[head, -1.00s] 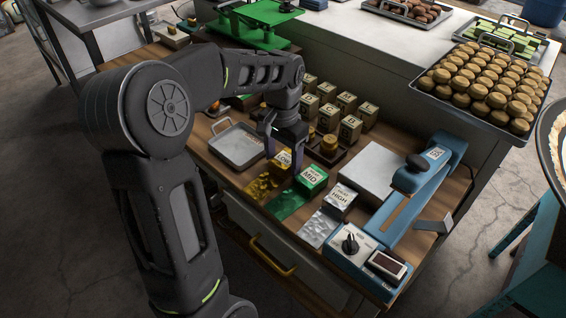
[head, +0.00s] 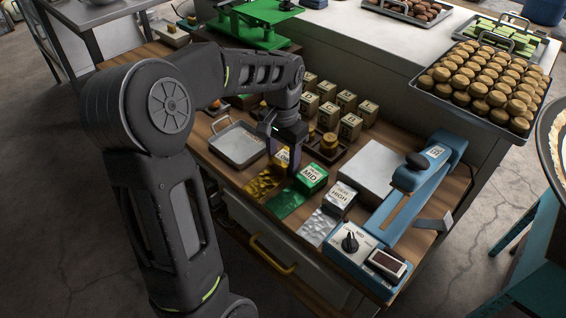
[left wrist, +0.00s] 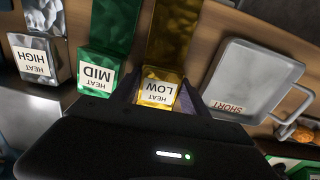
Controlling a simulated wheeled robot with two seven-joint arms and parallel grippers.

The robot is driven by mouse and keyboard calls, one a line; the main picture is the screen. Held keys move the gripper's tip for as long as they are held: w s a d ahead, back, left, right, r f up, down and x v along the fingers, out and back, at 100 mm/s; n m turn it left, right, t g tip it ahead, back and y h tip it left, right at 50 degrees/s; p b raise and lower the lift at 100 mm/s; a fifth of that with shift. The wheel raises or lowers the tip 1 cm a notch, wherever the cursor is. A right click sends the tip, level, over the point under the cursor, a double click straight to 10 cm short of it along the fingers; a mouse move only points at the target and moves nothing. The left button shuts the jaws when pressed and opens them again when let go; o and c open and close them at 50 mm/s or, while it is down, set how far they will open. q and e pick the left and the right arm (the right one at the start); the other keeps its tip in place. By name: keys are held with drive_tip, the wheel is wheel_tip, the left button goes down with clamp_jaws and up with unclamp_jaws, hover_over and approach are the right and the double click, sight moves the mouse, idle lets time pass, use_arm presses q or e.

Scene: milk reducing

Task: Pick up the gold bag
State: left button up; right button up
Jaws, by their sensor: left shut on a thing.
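The gold bag (head: 265,182) lies on the wooden worktop in the head view, left of the green bag. Its upright block end carries a white "HEAT LOW" label (left wrist: 158,93), which the left wrist view shows upside down. My left gripper (head: 286,168) reaches down over this labelled end and is shut on it, with a finger at each side. The fingers partly hide the label in the head view. In the left wrist view the gold sheet (left wrist: 169,40) stretches away from the gripper. I cannot see clear space under the bag. My right gripper is not in view.
The green "HEAT MID" bag (head: 312,177) sits close to the right, then the silver "HEAT HIGH" bag (head: 340,197). A metal tray (head: 238,145) lies on the left. Several lettered blocks (head: 348,128) stand behind, and a blue sealer (head: 419,196) stands right.

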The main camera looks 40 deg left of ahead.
sight(283, 159)
use_arm(q)
drive_tip(key=c, duration=0.5)
drive_tip(key=shift+r, duration=0.1)
wheel_tip(283, 159, up, 10)
drive_tip(key=shift+f+b, duration=0.1)
drive_tip(key=shift+b, duration=0.2)
idle(0.6)
